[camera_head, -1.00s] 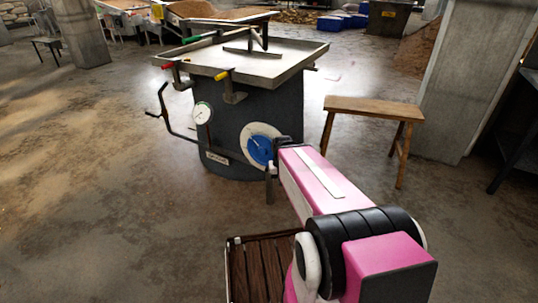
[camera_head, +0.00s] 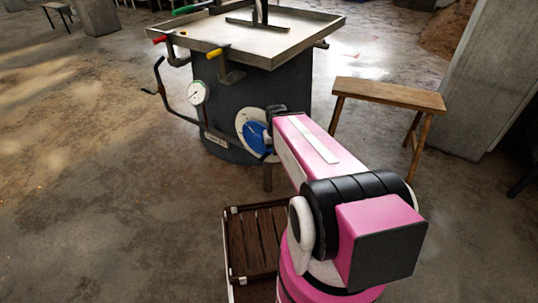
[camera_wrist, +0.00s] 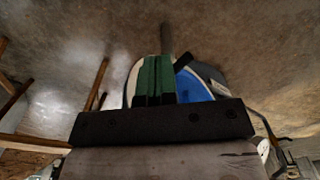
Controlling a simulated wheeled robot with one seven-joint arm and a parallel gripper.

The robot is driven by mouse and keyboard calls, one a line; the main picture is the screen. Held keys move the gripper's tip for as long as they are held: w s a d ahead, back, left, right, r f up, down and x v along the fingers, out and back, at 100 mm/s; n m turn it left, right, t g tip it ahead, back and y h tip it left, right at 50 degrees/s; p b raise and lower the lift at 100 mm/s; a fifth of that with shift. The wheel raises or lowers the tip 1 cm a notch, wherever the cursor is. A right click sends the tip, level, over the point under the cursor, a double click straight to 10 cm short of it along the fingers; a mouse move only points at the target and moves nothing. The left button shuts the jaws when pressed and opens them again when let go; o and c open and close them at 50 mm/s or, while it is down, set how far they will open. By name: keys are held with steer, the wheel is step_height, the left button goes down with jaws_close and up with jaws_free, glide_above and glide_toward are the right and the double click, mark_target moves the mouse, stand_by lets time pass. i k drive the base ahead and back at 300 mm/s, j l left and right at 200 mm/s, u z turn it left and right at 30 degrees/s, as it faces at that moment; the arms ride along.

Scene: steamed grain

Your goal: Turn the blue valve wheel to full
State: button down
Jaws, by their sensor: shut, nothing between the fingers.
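The blue valve wheel (camera_head: 255,136) sits on a white round dial plate (camera_head: 244,122) on the front of the dark grey drum. It lies just left of my arm's end in the head view, partly covered by it. In the wrist view the wheel (camera_wrist: 192,86) appears behind and right of my gripper (camera_wrist: 154,60), whose green fingers are shut together with nothing between them. The fingers overlap the pale plate in that view. I cannot tell whether they touch the wheel. The fingertips are hidden in the head view.
The drum carries a square metal tray (camera_head: 285,42), coloured-handled levers, a pressure gauge (camera_head: 198,93) and a bent crank bar (camera_head: 160,78) at left. A wooden bench (camera_head: 388,94) stands right of the drum. A slatted brown crate (camera_head: 232,240) lies near my base. Floor at left is clear.

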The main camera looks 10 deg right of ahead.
mark_target(252, 130)
steer(key=k+l+z, duration=0.25)
steer(key=k+l, duration=0.4)
steer(key=k, duration=0.1)
